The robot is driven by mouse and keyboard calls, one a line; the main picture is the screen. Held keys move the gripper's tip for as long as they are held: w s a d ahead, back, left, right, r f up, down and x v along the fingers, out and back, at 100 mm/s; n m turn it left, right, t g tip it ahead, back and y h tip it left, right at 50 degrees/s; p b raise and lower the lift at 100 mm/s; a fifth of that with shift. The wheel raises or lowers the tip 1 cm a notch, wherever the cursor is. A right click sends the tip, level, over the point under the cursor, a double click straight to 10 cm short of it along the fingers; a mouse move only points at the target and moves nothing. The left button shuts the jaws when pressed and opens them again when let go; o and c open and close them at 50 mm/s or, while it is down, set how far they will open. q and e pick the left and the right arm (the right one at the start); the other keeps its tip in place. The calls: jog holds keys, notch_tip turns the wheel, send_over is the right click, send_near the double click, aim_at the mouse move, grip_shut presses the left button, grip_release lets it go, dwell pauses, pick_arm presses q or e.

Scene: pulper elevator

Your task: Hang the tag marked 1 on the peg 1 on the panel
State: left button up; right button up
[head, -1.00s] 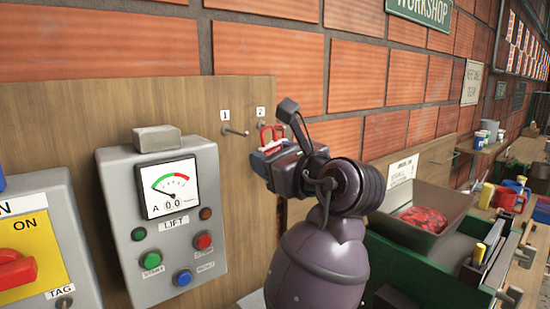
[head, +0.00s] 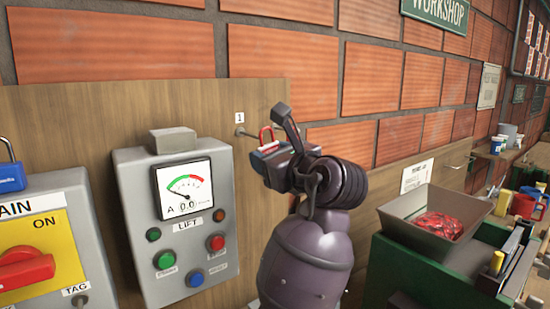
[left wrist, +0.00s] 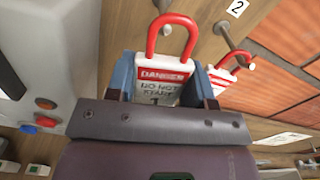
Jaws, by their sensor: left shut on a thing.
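My left gripper (head: 262,152) is shut on a white tag with a red loop, held in front of the wooden panel (head: 60,115). In the left wrist view the tag (left wrist: 160,88) reads "DANGER DO NOT START 1" and sits upright between the blue fingers (left wrist: 163,85). Its red loop (left wrist: 152,42) points up. Peg 1 (head: 240,132), under the label 1 (head: 239,118), is just left of the loop in the head view. I cannot tell whether the peg is through the loop. My right gripper is not in view.
In the left wrist view, peg 2 (left wrist: 233,43) is close on the right, below label 2 (left wrist: 236,8), with another red-and-white tag (left wrist: 219,80) by it. The grey lift box (head: 130,220) stands out from the panel at lower left. A metal tray (head: 410,205) is at right.

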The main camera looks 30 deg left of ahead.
pick_arm(q)
jog(key=shift+w+a+f, duration=0.15)
jog(key=shift+w+a, duration=0.05)
jog(key=shift+a, duration=0.3)
jog(key=shift+w+a+f, duration=0.2)
jog(key=shift+a, duration=0.3)
jog(key=shift+w+a+f, duration=0.15)
jog(key=shift+w+a, duration=0.05)
jog(key=shift+a, duration=0.3)
jog(key=o, duration=1)
jog(key=shift+o, duration=0.2)
jog(key=b+v, duration=0.1)
jog(key=v, duration=0.9)
jog(key=shift+s+d+b, duration=0.15)
jog(key=shift+d+b, duration=0.2)
jog(key=shift+d+f, duration=0.1)
jog(key=shift+f, duration=0.05)
